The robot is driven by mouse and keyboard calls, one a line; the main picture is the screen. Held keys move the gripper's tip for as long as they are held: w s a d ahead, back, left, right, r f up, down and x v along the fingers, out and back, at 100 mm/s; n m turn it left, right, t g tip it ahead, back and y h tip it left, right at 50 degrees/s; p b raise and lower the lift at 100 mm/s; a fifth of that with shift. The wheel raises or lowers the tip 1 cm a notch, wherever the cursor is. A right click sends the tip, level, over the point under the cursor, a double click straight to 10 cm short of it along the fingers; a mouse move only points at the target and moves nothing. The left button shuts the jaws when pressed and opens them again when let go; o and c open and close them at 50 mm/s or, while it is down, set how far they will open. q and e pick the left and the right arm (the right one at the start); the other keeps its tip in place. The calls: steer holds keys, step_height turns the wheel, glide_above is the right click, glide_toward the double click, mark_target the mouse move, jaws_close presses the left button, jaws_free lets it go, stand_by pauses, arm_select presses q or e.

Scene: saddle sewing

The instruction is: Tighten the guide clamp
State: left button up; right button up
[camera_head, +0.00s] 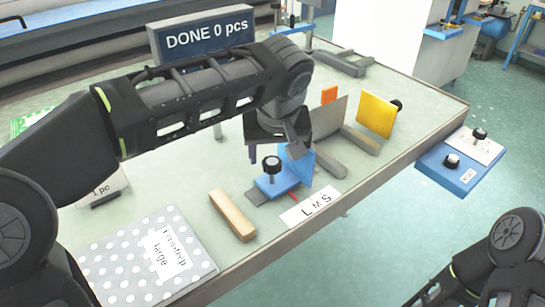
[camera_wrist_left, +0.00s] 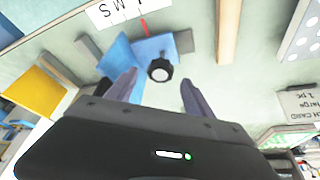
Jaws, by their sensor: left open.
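The guide clamp is a blue angled guide (camera_head: 269,184) with a black knob (camera_head: 271,164) on top, near the table's front edge. A red pointer (camera_head: 293,196) sticks out towards a white card marked L M S (camera_head: 309,206). My left gripper (camera_head: 276,150) is open, pointing down just behind and above the knob. In the left wrist view the knob (camera_wrist_left: 159,70) shows between and slightly beyond the two open fingers (camera_wrist_left: 158,82); I see no contact. The blue guide (camera_wrist_left: 150,47) lies beyond it. My right arm shows at lower right, its gripper out of view.
A wooden bar (camera_head: 232,215) and a dotted package (camera_head: 145,262) lie left of the clamp. A yellow plate (camera_head: 376,115) and a grey plate (camera_head: 328,118) stand to the right. A blue box with knobs (camera_head: 462,165) sits off the table's right edge. A "DONE 0 pcs" sign (camera_head: 205,38) stands behind.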

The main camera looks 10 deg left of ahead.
arm_select(q)
steer(key=shift+x, duration=1.3)
jaws_close()
